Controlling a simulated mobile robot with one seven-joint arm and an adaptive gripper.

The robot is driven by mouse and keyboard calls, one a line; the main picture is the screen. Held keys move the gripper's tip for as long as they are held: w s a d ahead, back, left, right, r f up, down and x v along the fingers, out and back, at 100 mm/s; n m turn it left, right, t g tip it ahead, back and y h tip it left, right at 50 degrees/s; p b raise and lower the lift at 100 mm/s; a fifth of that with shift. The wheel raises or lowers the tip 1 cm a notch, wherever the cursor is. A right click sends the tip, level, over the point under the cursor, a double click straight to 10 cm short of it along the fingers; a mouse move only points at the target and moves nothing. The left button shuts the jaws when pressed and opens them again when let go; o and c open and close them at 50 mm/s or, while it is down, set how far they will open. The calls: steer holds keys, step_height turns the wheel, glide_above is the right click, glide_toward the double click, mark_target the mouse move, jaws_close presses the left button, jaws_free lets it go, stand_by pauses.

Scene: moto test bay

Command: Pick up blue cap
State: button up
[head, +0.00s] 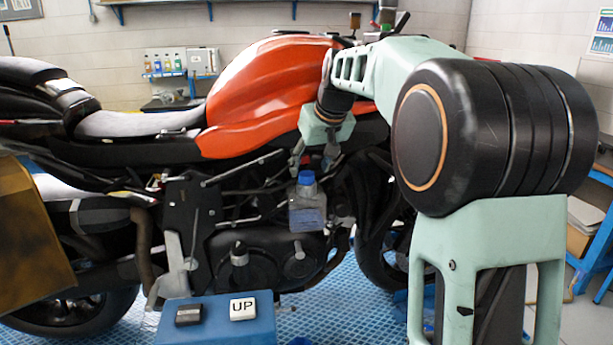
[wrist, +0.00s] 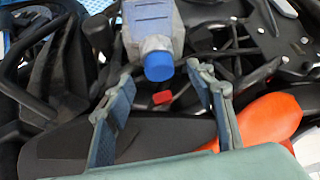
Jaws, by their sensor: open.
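The blue cap (head: 306,177) sits on top of a translucent bottle (head: 307,207) in front of the motorcycle's engine. In the wrist view the blue cap (wrist: 158,66) shows beyond my fingertips, on the neck of the bottle (wrist: 152,22). My gripper (head: 318,158) points downward just above the cap in the head view. In the wrist view my gripper (wrist: 160,74) is open, with its two fingers apart and nothing between them. The cap appears apart from both fingers. What the bottle rests on cannot be told.
The orange motorcycle tank (head: 262,85) stands behind and beside my arm. Engine parts and levers crowd around the bottle. A blue box (head: 217,325) with an UP button (head: 243,308) is at the lower front. A small red part (wrist: 162,97) shows between my fingers' line of sight.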

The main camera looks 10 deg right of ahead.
mark_target(307, 174)
steer(key=x, duration=0.3)
steer(key=shift+w+f, duration=0.25)
steer(key=shift+w, duration=0.05)
steer(key=c, duration=1)
steer(key=shift+r, duration=0.15)
